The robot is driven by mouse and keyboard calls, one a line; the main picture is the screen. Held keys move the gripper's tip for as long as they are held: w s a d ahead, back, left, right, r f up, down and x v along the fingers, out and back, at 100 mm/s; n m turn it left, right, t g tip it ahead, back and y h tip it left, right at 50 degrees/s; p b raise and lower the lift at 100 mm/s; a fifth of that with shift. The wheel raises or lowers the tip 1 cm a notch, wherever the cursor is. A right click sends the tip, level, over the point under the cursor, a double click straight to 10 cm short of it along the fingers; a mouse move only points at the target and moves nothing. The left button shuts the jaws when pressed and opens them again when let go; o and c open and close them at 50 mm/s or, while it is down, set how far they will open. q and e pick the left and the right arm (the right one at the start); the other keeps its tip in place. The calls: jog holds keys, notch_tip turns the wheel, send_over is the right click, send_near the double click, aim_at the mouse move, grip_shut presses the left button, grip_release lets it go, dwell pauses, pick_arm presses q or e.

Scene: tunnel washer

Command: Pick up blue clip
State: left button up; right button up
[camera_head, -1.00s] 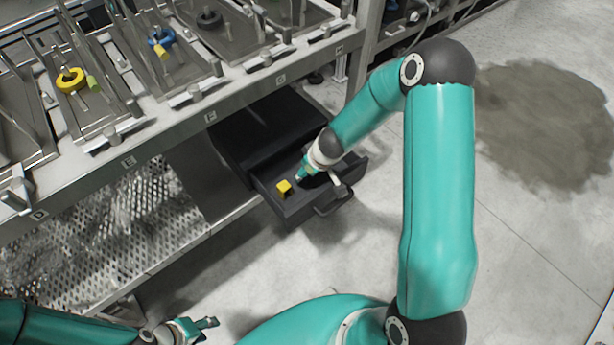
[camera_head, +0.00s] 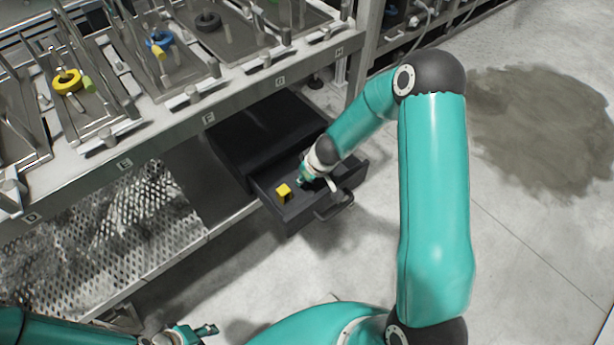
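I cannot make out a clearly blue clip in the drawer. An open dark drawer (camera_head: 290,212) extends from a black cabinet under the rack. A yellow block (camera_head: 283,191) lies in its left part. My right gripper (camera_head: 302,182) reaches down into the drawer, just right of the yellow block. Its fingertips are small and partly hidden by its own wrist, and whatever is beneath it is hidden. My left gripper (camera_head: 210,329) is at the bottom edge, low and away from the drawer; its finger opening is unclear.
The metal rack (camera_head: 240,75) above carries a blue ring (camera_head: 158,38), a yellow ring (camera_head: 68,82) and a black ring (camera_head: 208,21) on trays. A perforated panel (camera_head: 100,235) is at lower left. Concrete floor (camera_head: 520,260) at right is open, with a dark stain (camera_head: 545,125).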

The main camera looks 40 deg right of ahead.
notch_tip(320, 180, up, 20)
jog(key=p, duration=1.9)
